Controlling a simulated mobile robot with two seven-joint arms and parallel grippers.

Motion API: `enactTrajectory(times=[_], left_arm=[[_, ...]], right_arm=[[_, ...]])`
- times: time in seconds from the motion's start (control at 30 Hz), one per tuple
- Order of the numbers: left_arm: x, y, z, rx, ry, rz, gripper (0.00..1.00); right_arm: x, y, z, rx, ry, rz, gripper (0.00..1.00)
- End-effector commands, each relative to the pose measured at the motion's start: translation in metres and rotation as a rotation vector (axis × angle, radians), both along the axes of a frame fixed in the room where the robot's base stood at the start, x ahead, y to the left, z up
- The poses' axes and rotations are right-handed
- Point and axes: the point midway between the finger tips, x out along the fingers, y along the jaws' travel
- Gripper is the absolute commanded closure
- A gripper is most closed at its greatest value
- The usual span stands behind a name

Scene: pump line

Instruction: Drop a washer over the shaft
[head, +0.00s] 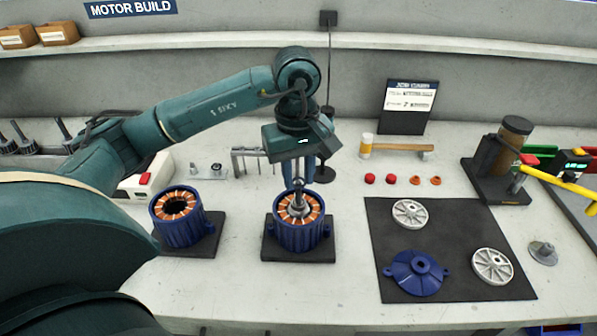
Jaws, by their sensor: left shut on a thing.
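A blue motor housing (298,237) with orange windings stands on a dark square pad in the middle of the bench. A grey metal shaft (298,207) stands upright in its centre. My left gripper (298,187) points down directly over this housing, its fingers closed around the shaft's upper end. No washer shows between the fingers, though the tips hide part of that spot. Two small orange rings, which look like washers, lie on the bench: one ring (414,180) and, right of it, another ring (435,181). My right gripper is not in view.
A second blue housing (179,226) with an open bore stands at left. Two red caps (370,178) and a mallet (408,148) lie behind the dark mat (378,237), which carries a blue end cover (415,274) and two grey discs. A press-like stand (500,165) is at right.

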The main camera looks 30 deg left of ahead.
Motion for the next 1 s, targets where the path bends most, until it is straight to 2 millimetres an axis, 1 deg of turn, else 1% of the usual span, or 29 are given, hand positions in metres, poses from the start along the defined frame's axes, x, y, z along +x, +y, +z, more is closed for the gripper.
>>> enactTrajectory(times=[0.53, 1.0], left_arm=[[0.000, 0.000, -0.001, 0.000, 0.000, 0.000, 0.87], [0.000, 0.000, -0.015, 0.000, 0.000, 0.000, 0.87]], right_arm=[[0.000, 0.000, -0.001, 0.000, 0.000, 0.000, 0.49], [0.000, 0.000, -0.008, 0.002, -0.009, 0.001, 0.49]])
